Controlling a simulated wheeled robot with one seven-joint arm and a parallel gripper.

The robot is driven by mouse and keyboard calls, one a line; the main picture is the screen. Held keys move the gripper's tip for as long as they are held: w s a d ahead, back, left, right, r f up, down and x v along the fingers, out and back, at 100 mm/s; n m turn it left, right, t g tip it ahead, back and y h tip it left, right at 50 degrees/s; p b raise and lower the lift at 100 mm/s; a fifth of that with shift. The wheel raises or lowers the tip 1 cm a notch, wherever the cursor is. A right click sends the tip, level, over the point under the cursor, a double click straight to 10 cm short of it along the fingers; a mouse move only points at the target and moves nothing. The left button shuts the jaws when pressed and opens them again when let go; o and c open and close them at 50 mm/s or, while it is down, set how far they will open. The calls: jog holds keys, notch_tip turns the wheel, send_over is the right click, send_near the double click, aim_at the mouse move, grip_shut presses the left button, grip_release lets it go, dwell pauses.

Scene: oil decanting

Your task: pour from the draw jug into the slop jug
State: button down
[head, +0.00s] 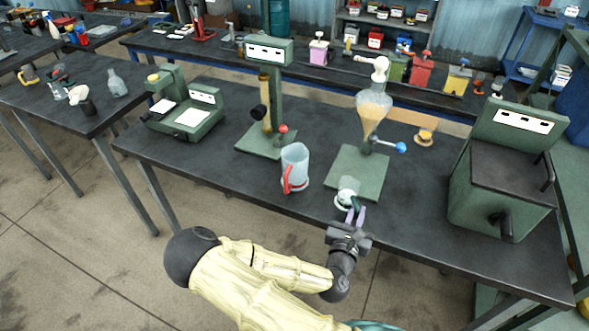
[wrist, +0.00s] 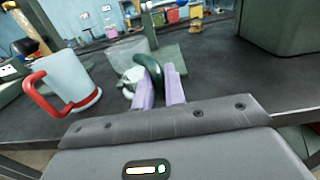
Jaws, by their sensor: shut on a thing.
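A small pale jug with a dark green handle, apparently the draw jug (head: 346,184), is at the front edge of the funnel stand's base. My gripper (head: 355,215) comes from the table's front side and is shut on its handle. In the wrist view, the lilac fingers (wrist: 160,88) close around the green handle, with the pale jug body (wrist: 129,77) just beyond. I cannot tell whether it touches the surface. A larger clear jug with a red handle, apparently the slop jug (head: 296,158), stands upright to the left. It also shows in the wrist view (wrist: 70,78).
A glass funnel (head: 371,110) with amber liquid stands over a green base (head: 370,180), its blue-knobbed tap (head: 390,147) pointing right. A green column stand (head: 274,105) is behind the red-handled jug. A green lidded box (head: 500,185) stands right. The bench front is mostly clear.

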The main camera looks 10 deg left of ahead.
aim_at(359, 207)
jog(key=shift+r, duration=0.1)
notch_tip(359, 207, up, 6)
jog(key=p, duration=0.5)
dwell(0.4)
dwell(0.4)
